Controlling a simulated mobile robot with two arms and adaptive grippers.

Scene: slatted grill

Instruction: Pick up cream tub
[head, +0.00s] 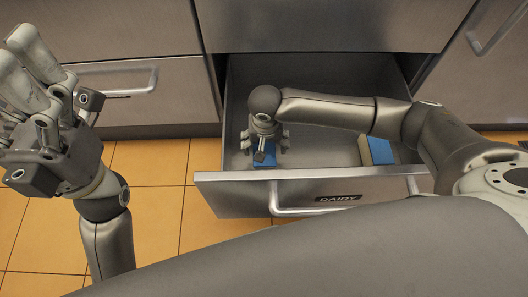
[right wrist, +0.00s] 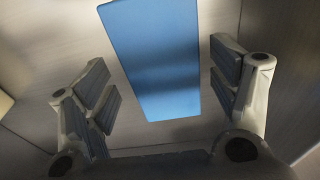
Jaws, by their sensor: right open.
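A blue rectangular item (head: 264,161), which looks like the cream tub, lies at the left of the open drawer. My right gripper (head: 265,147) is down in the drawer just over it and partly hides it. In the right wrist view the item's flat blue face (right wrist: 150,58) lies between the two spread fingers of my right gripper (right wrist: 160,98), with a gap on each side. My right gripper is open and empty. My left gripper (head: 62,108) is raised at the far left, away from the drawer; its opening is unclear.
The drawer front (head: 238,193) carries a DAIRY label and a long handle. A second box (head: 376,151), beige and blue, stands at the drawer's right, behind my right arm. The drawer's middle is clear. Closed steel drawers (head: 145,95) stand around it.

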